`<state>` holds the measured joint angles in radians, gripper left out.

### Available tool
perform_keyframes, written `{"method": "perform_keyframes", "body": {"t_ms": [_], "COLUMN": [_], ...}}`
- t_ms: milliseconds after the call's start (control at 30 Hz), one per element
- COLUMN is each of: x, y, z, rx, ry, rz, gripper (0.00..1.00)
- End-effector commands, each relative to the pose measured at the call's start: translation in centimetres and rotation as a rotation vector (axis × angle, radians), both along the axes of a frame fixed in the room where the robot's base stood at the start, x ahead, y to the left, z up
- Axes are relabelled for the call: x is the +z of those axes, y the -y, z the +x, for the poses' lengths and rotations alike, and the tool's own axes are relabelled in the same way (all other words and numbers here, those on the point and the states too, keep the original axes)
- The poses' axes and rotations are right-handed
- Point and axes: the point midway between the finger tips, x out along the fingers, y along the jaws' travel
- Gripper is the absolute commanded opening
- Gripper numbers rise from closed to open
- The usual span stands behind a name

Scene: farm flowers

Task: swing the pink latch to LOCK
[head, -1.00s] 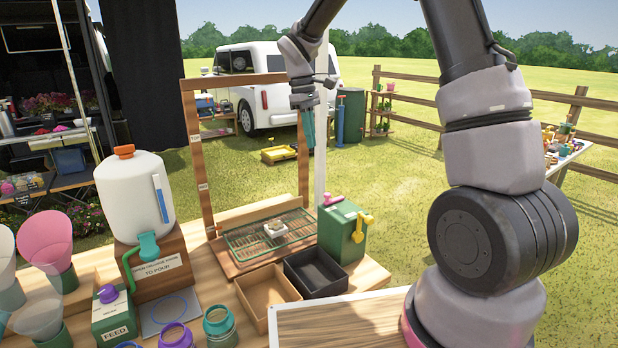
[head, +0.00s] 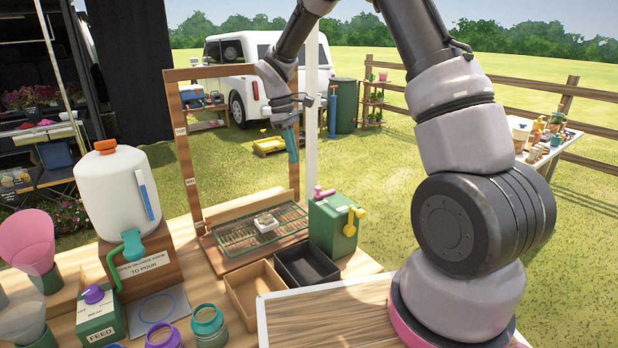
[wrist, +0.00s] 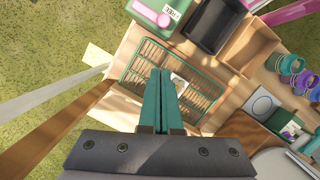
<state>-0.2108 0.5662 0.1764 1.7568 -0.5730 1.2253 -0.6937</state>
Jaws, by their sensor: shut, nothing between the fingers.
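The pink latch (head: 324,192) sits on top of a green box (head: 332,233) right of the wire rack. In the wrist view the pink latch (wrist: 158,14) lies on the box top at the upper edge, beside a small white label too small to read. A yellow handle (head: 352,220) is on the box's right side. My gripper (head: 294,158) has teal fingers, points down and is shut and empty. It hangs above and left of the latch in the head view, apart from it. In the wrist view the closed fingertips (wrist: 160,72) appear over the rack.
A wooden frame (head: 187,150) stands around the wire rack (head: 240,237), which holds a small pale item. Black (head: 318,280) and brown (head: 245,305) trays sit in front of the box. A white jug (head: 105,195) and several jars stand left. Air above the box is clear.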

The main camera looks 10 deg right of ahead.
Motion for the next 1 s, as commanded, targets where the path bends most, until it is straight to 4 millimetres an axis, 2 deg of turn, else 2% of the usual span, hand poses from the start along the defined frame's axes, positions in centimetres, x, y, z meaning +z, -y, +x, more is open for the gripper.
{"method": "perform_keyframes", "body": {"t_ms": [100, 267, 500, 1000], "x": [-2.7, -5.9, -6.1, -6.2], "y": [0.5, 1.1, 3.5, 4.0], "z": [-0.5, -1.0, -3.0, -3.4], "rx": [0.001, -0.002, -0.001, 0.001], "ry": [-0.004, -0.004, 0.0, 0.001], "rz": [-0.002, -0.001, 0.0, 0.0], "gripper": [0.0, 0.0, 0.0, 0.0]}}
